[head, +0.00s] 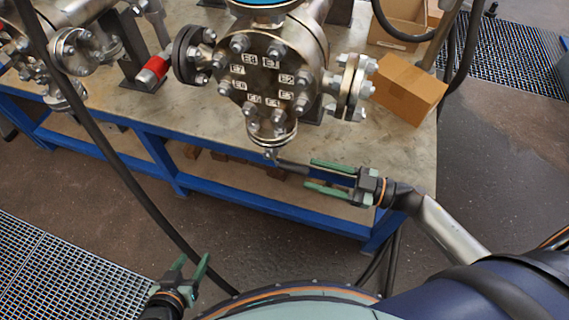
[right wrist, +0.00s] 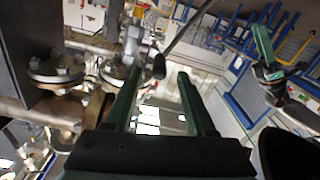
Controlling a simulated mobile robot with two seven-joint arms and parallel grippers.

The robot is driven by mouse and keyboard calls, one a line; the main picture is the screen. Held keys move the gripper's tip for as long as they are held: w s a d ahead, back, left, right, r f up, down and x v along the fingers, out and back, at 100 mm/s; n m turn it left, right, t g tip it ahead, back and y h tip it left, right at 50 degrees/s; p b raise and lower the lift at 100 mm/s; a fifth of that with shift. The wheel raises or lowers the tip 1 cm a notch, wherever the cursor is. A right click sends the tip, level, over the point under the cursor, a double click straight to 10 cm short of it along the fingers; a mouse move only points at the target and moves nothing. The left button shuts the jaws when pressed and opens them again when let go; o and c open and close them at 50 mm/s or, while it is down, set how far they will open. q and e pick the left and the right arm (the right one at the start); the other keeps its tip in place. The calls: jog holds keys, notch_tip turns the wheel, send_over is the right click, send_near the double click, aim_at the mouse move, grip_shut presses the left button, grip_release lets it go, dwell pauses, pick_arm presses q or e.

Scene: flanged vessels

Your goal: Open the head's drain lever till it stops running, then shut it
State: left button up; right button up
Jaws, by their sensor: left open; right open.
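The flanged vessel head (head: 270,75), with several bolts and numbered labels, faces forward on the bench. The drain valve (head: 272,154) hangs below its lower flange. A dark drain lever (head: 292,166) sticks out from the valve to the right. My right gripper (head: 314,174) is open, its green fingertips at the lever's free end; I cannot tell if they touch it. In the right wrist view, the dark lever end (right wrist: 158,67) appears between the fingertips. My left gripper (head: 193,262) is open and empty, low in the head view, away from the vessel. No running liquid is discernible.
The blue-framed bench (head: 400,150) carries a cardboard box (head: 408,90) right of the vessel and another flanged vessel (head: 75,50) at left. A red-handled part (head: 152,70) lies between. Dark cables cross the view. Floor gratings (head: 60,270) lie at lower left and upper right.

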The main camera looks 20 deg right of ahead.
aim_at(285, 166)
jog(key=x, duration=0.8)
jog(key=shift+w, duration=0.1)
